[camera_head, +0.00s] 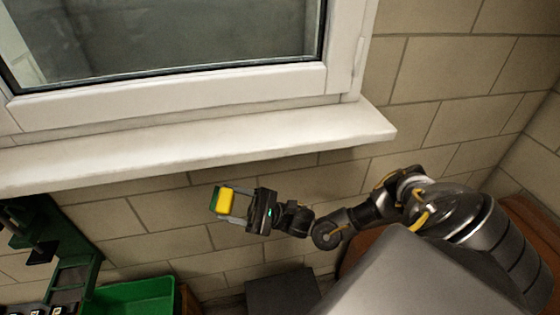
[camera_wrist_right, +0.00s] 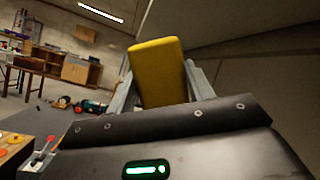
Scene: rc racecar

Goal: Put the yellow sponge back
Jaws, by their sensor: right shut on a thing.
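The yellow sponge (camera_head: 226,201) has a green layer on its left side in the head view. My right gripper (camera_head: 228,204) is shut on it and holds it in the air, in front of the tiled wall and below the window sill. In the right wrist view the sponge (camera_wrist_right: 158,72) stands up between the two grey fingers, with its yellow face toward the camera. My left gripper is not in view.
A white window sill (camera_head: 200,152) runs above the gripper. A green bin (camera_head: 135,293) is at the lower left, beside a dark green machine (camera_head: 70,265). Brown furniture (camera_head: 375,245) is behind my right arm. The wrist view shows a workbench (camera_wrist_right: 75,70) far off.

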